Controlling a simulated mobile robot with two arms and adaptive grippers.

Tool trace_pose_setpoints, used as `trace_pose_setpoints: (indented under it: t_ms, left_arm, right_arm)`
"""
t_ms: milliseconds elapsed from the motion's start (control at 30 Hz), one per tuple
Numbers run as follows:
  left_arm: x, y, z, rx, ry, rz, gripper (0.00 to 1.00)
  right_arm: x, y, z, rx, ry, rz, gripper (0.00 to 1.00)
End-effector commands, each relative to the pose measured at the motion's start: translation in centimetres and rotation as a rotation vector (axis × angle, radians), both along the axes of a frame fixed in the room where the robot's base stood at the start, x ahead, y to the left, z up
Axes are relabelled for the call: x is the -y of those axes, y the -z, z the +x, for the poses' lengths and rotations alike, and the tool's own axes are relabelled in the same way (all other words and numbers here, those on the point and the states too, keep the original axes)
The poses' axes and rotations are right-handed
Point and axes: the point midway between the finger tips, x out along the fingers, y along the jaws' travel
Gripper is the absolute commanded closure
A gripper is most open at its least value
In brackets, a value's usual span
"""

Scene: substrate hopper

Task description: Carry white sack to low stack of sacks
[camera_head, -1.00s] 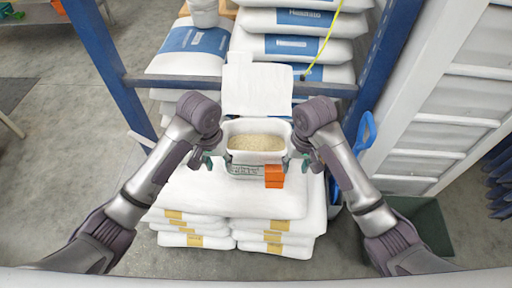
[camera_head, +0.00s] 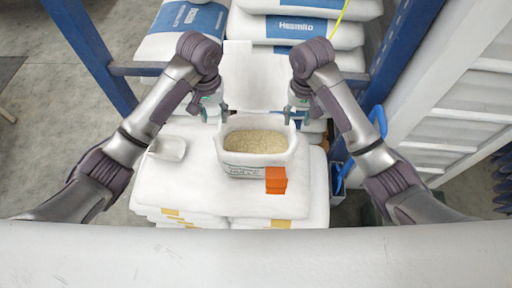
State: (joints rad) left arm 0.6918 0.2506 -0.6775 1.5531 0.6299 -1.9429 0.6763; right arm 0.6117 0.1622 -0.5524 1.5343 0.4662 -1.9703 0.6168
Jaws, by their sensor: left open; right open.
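A white open-topped container of pale grain (camera_head: 255,165), with a green-printed front, stands on the low stack of white sacks (camera_head: 200,195). No separate white sack is held. My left gripper (camera_head: 210,112) is open and empty, left of the container's far rim. My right gripper (camera_head: 300,113) is open and empty, near its far right corner. Both look apart from it. A white upright panel or flap (camera_head: 253,75) stands behind the container. The low stack's lower layers show tan labels, partly hidden by my body.
Taller stacks of white sacks with blue labels stand behind, at left (camera_head: 183,30) and right (camera_head: 297,28). Blue posts (camera_head: 90,50) flank the space. An orange item (camera_head: 276,180) is at the container's front right. A white scoop (camera_head: 168,148) lies on the low stack.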

Motion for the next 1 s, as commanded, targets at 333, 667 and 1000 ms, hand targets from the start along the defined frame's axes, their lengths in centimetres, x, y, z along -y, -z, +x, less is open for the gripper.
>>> trace_pose_setpoints:
  t_ms: [333,667,1000]
  left_arm:
    - [-0.1,5.4,-0.1,-0.005,-0.001,0.003,0.56]
    - [0.0,11.3,-0.1,-0.002,0.000,0.002,0.56]
    - [0.0,13.6,0.0,-0.001,0.000,0.001,0.56]
  right_arm:
    - [0.1,5.4,-0.1,-0.005,0.001,-0.003,0.56]
    - [0.1,11.4,-0.1,-0.004,0.001,-0.002,0.56]
    - [0.0,13.7,0.0,-0.002,-0.001,-0.001,0.56]
